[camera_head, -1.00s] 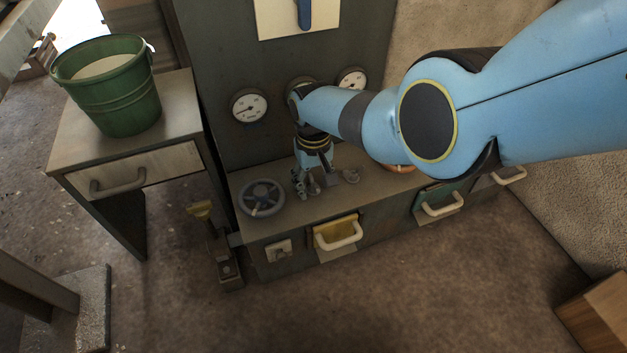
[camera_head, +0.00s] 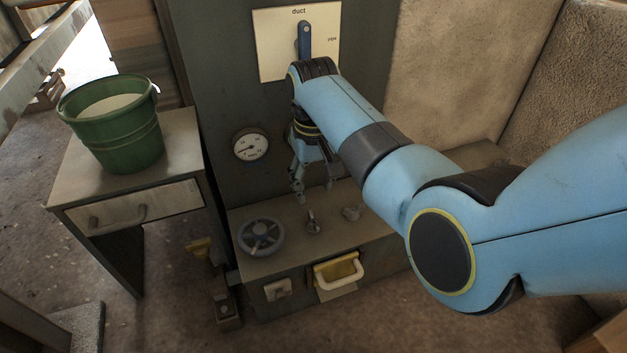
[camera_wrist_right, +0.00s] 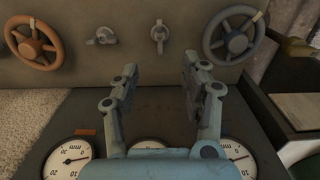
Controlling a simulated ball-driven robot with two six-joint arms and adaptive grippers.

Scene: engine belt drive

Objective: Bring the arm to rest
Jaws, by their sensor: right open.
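My right arm comes in from the right in the head view. Its gripper (camera_head: 313,187) points down above the console's top ledge, in front of the grey panel. In the right wrist view the two fingers of the gripper (camera_wrist_right: 158,88) stand apart with nothing between them. Below and near it on the ledge are a small valve knob (camera_head: 313,222) and a second knob (camera_head: 352,212). A grey handwheel (camera_head: 261,237) is to the left. My left gripper is not in view.
A blue lever (camera_head: 304,42) on a white plate (camera_head: 271,55) is above the gripper. A gauge (camera_head: 250,146) is on the panel. A green bucket (camera_head: 115,135) stands on the side table (camera_head: 184,150) at left. An orange handwheel (camera_wrist_right: 33,44) shows in the wrist view.

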